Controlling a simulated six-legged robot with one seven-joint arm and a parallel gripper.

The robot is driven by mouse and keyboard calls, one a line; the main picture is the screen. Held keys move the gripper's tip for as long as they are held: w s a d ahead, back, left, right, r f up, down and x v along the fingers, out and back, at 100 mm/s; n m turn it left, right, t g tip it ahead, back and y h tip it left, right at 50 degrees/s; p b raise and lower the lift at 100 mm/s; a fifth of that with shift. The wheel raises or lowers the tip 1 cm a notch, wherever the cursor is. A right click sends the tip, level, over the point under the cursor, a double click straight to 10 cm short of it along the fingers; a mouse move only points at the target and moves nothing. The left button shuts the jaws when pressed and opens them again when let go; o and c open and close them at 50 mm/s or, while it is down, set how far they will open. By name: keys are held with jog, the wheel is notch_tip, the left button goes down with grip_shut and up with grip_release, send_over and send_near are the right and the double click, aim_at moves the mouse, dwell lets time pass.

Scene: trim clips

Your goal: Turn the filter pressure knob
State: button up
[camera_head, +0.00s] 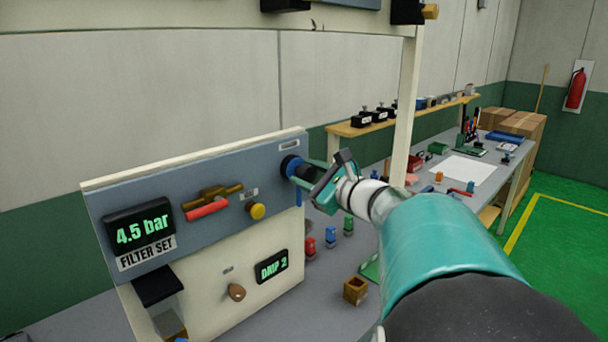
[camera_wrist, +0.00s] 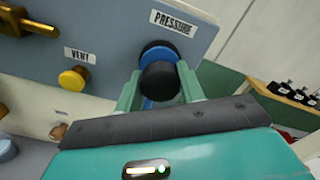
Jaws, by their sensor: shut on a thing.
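The pressure knob is a dark round knob (camera_wrist: 160,82) with a blue ring behind it, on the grey-blue upper panel under a "PRESSURE" label (camera_wrist: 173,21). In the head view the knob (camera_head: 290,166) is at the panel's right end, partly hidden by my gripper. My teal gripper (camera_head: 305,172) reaches it from the right. In the wrist view its two pale green fingers (camera_wrist: 160,88) stand on either side of the knob, shut on it. The display (camera_head: 142,229) reads "4.5 bar" above a "FILTER SET" label (camera_head: 147,252).
Left of the knob are a yellow vent knob (camera_head: 257,211) and a red-handled brass valve (camera_head: 207,208). Below are a "DRIP 2" display (camera_head: 271,267) and a brown knob (camera_head: 236,292).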

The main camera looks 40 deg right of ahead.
jog(key=shift+n, duration=0.4)
jog(key=o, duration=1)
jog(key=shift+s, duration=0.15)
jog(key=shift+c, duration=0.2)
jog(key=s, duration=1.3)
jog(key=shift+s+d, duration=0.2)
jog(key=shift+s, duration=0.1)
